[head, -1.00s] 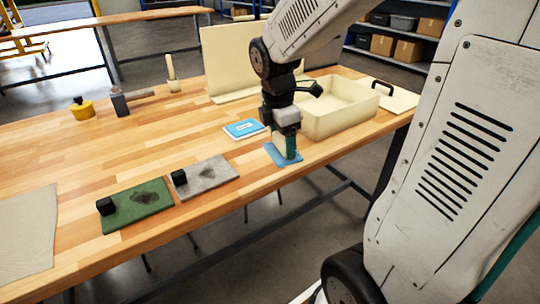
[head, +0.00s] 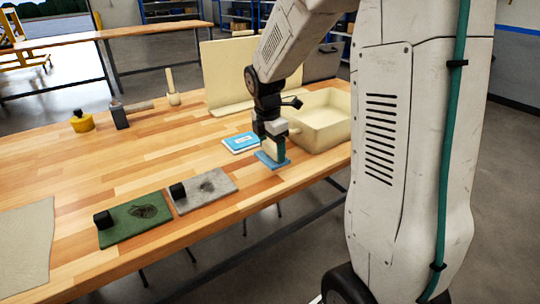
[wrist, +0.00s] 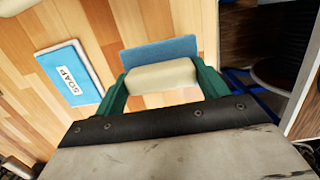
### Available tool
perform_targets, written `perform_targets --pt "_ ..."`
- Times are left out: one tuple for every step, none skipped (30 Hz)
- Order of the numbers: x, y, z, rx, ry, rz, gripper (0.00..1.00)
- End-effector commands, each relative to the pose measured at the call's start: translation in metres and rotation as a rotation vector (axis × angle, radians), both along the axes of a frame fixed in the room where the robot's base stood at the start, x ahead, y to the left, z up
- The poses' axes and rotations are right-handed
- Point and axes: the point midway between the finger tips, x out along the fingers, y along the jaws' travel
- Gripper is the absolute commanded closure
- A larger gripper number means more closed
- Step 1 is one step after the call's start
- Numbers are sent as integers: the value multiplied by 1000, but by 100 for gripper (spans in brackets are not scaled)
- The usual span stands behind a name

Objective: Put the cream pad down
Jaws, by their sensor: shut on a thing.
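The cream pad (wrist: 160,76) shows in the wrist view as a rounded pale block. My gripper (wrist: 160,88) is shut on it, with a green finger at each end. A flat blue piece (wrist: 160,52) lies just beyond the cream block and is seen partly behind it. I cannot tell whether the two are joined. In the head view my gripper (head: 277,158) points down at the blue piece near the front edge of the table, and the cream block is mostly hidden by the fingers. Whether the blue piece touches the table is unclear.
A blue soap packet (head: 241,142) lies close on the left, and a cream basin (head: 322,132) stands on the right. Grey (head: 222,190) and green (head: 118,234) mats with black blocks lie along the front edge. The wooden table (head: 150,165) is clear behind them.

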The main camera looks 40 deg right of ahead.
Motion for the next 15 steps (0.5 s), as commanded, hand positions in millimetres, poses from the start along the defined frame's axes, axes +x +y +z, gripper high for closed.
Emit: perform_targets --pt "5 -1 -1 0 1 0 75" --pt "7 -2 -1 0 0 0 75" --pt "8 -2 -1 0 0 0 75" --pt "9 -2 -2 0 0 0 75" --pt "9 -2 -4 0 1 0 75" --pt "9 -2 -7 1 2 1 75" --pt "9 -2 -11 1 3 1 75" --pt "9 -2 -15 1 3 1 75" --pt "8 -1 -21 1 4 1 75" --pt "8 -1 -25 1 4 1 75" --pt "8 -1 -30 1 3 1 75" --pt "8 -1 -34 1 4 1 75" --pt "8 -1 -36 1 3 1 75" --pt "9 -1 -37 1 1 1 75" --pt "9 -1 -36 0 0 0 75"
